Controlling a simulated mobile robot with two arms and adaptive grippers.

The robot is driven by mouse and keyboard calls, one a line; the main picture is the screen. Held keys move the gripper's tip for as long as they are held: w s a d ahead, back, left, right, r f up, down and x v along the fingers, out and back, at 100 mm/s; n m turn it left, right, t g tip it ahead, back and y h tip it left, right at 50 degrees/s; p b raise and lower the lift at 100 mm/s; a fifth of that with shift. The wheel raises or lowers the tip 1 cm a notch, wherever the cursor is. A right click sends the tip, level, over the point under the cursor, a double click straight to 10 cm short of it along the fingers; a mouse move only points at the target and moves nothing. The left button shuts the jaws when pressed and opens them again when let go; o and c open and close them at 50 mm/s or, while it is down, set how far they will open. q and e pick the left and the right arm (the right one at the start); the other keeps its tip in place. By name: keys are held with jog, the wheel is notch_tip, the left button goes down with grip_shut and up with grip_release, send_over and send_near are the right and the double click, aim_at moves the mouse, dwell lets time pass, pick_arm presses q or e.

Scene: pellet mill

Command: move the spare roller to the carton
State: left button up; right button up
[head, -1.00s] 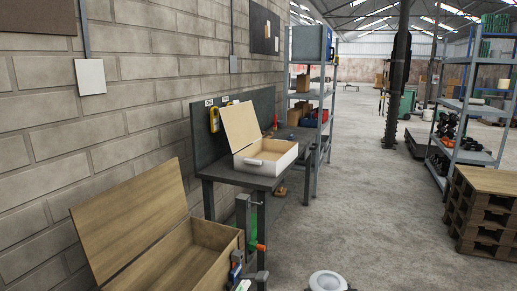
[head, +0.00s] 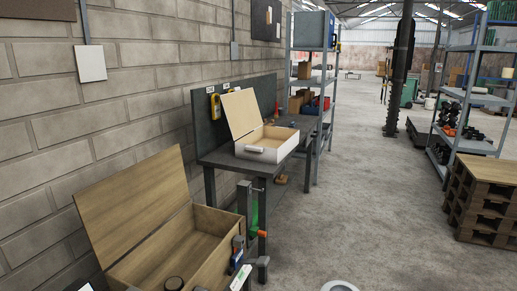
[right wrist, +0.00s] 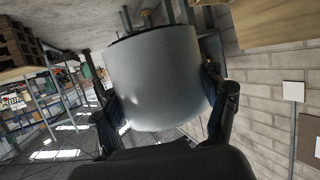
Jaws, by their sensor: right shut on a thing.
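The spare roller (right wrist: 152,72) is a wide, smooth grey cylinder filling the middle of the right wrist view. My right gripper (right wrist: 160,98) is shut on it, with one dark finger against each side. An open white box with a tan raised lid (head: 264,153) stands on the workbench in the head view; I cannot tell whether it is the carton. An open wooden box (head: 213,248) with its lid up stands nearer, at the lower left. My left gripper is not in view.
The dark workbench (head: 222,160) stands against the block wall. A shelf with brown boxes (head: 304,70) is behind it. A pallet stack (head: 486,200) and another shelf (head: 478,97) are at the right. The concrete floor (head: 365,190) between is clear.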

jog(key=shift+m+h, duration=0.6)
jog(key=shift+s+d+r, duration=0.3)
jog(key=shift+s+d, duration=0.05)
jog(key=shift+s, duration=0.3)
jog(key=shift+s+d+r, duration=0.3)
jog(key=shift+s, duration=0.3)
jog(key=shift+s+d+r, duration=0.3)
jog(key=shift+s+d, duration=0.05)
jog(key=shift+s, duration=0.3)
